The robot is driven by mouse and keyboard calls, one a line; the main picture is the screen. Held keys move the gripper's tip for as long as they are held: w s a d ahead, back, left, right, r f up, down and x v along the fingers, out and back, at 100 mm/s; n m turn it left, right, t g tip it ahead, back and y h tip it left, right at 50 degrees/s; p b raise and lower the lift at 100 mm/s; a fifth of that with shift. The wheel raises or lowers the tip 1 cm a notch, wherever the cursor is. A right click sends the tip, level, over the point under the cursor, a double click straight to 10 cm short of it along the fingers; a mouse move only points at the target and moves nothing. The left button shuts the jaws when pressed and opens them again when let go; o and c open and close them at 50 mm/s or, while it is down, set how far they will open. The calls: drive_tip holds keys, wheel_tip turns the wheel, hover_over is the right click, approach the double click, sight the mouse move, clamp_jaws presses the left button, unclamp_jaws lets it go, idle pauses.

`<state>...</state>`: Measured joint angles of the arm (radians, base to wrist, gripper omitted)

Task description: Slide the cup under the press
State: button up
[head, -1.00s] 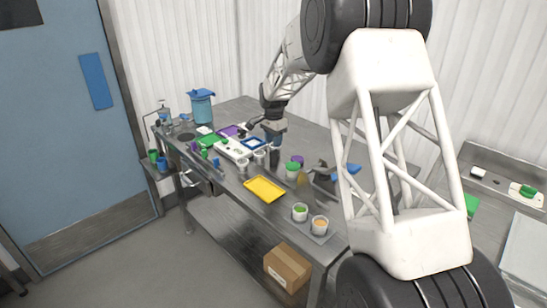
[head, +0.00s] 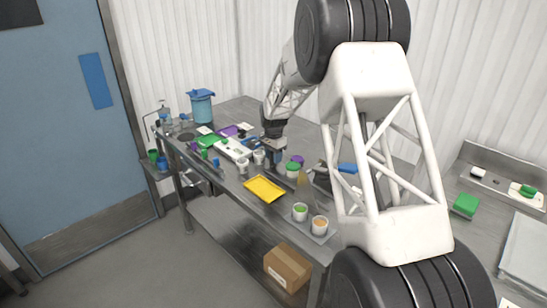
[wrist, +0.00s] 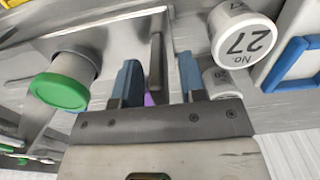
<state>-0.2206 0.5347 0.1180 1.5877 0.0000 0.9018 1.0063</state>
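My gripper (wrist: 160,78) is open, with its two blue fingers apart in the wrist view. A grey upright bar shows between and beyond the fingers, with a bit of purple below it; I cannot tell whether they touch it. A white cup marked No. 27 (wrist: 243,40) stands right of the fingers, and a second white cup (wrist: 222,84) is partly hidden below it. In the head view my gripper (head: 275,157) is low over the table, beside white cups (head: 242,167) and (head: 259,158). A dark device with a blue handle (head: 347,168), possibly the press, is partly hidden by my arm.
A green-lidded cup (wrist: 62,90) is left of the fingers; it also shows in the head view (head: 292,171). A yellow tray (head: 265,190) lies near the front edge, with two filled cups (head: 300,212) to its right. A blue frame (wrist: 290,62) is at the right.

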sight(291, 164)
drive_tip(key=shift+f, duration=0.15)
clamp_jaws()
idle(0.4)
drive_tip(key=shift+s+d, duration=3.35)
drive_tip(key=shift+d, duration=0.05)
unclamp_jaws()
